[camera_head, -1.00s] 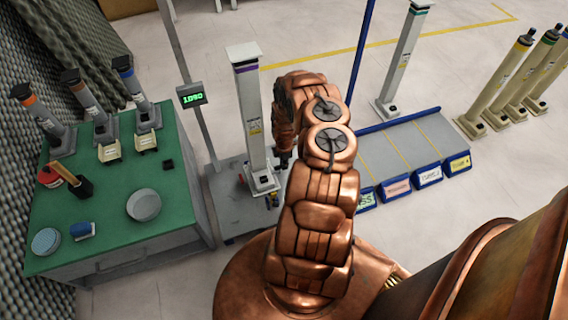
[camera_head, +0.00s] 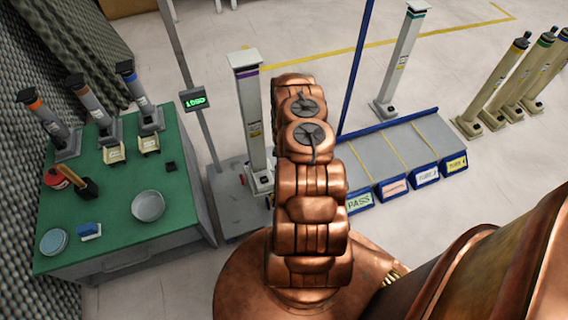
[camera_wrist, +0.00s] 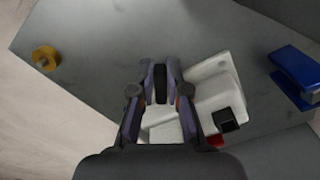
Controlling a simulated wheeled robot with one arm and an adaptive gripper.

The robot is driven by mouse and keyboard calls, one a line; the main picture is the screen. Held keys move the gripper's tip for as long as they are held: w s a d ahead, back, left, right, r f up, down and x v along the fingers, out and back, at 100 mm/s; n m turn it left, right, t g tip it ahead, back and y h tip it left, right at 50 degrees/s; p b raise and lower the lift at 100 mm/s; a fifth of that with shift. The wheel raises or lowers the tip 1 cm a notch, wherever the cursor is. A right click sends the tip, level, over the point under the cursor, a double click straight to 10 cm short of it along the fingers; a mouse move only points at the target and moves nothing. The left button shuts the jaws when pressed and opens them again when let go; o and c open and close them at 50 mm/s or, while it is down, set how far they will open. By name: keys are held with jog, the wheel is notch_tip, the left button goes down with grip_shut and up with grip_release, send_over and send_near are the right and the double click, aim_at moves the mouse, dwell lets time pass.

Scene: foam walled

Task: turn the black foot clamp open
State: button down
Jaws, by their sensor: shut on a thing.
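The white post (camera_head: 252,115) with a purple band stands upright on a grey platform (camera_head: 232,208). Its white foot (camera_wrist: 215,90) shows in the wrist view, with a black square part and a small red part on it. My gripper (camera_wrist: 161,72) is low beside the foot, its two fingers on either side of a narrow black piece (camera_wrist: 161,86), which looks like the black foot clamp. The fingers are shut on it. In the head view my arm hides the gripper and part of the foot.
A green table (camera_head: 110,205) with several clamped posts and dishes is at left. A display pole (camera_head: 206,128) stands close by the post. A blue-edged rack (camera_head: 405,150) is at right. A brass knob (camera_wrist: 45,58) sits on the platform.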

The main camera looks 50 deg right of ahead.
jog(key=m, duration=0.3)
jog(key=shift+s+a, duration=0.1)
jog(key=shift+a, duration=0.15)
jog(key=m, duration=0.3)
jog(key=shift+a+m+p, duration=0.3)
jog(key=shift+a+p, duration=0.05)
jog(key=shift+a+m, duration=0.25)
jog(key=shift+m, duration=1.05)
jog(key=shift+a+m, duration=0.2)
jog(key=shift+m, duration=1.1)
jog(key=c, duration=1.2)
grip_release()
jog(key=shift+o, duration=0.2)
